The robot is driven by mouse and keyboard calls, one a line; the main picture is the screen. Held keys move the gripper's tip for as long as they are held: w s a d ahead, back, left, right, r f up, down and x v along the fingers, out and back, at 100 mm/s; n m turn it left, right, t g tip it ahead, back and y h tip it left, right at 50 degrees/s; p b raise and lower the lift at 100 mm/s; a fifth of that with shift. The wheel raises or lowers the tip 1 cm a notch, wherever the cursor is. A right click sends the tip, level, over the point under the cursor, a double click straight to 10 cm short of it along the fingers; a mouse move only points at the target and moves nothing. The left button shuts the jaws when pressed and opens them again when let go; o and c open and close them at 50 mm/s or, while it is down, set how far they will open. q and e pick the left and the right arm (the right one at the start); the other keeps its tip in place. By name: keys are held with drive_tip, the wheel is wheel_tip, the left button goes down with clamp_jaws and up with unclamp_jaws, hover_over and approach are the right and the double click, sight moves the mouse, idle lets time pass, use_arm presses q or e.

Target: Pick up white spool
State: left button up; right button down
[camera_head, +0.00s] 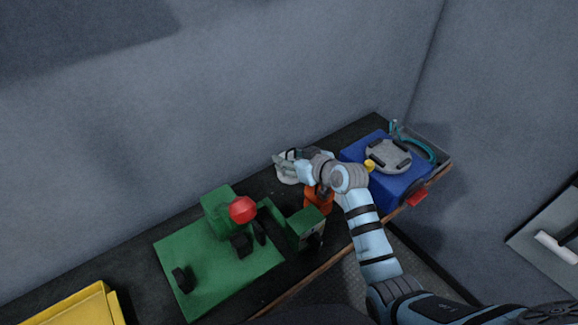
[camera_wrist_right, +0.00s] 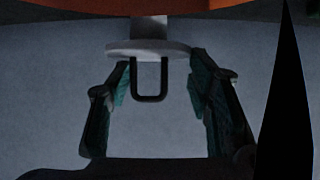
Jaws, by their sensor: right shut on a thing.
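The white spool (camera_wrist_right: 147,49) shows in the wrist view as a pale round flange with a narrower white stem above it. My right gripper (camera_wrist_right: 158,75) has one finger on each side of the flange and is shut on the spool. A black U-shaped loop shows between the fingers, below the flange. In the head view my right gripper (camera_head: 289,157) is at the back of the dark bench, and a white part of the spool (camera_head: 287,179) shows just below it. The rest of the spool is hidden by the gripper. My left gripper is not in view.
An orange object (camera_head: 318,199) stands close to my right wrist, partly hidden. A green fixture (camera_head: 210,265) with a red ball (camera_head: 243,209) is to the left. A blue box (camera_head: 400,190) with a grey round device (camera_head: 388,155) is to the right. A yellow bin (camera_head: 75,308) is lower left.

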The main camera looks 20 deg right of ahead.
wheel_tip(320, 180, up, 20)
drive_tip(key=p, duration=0.1)
drive_tip(key=shift+p, duration=0.35)
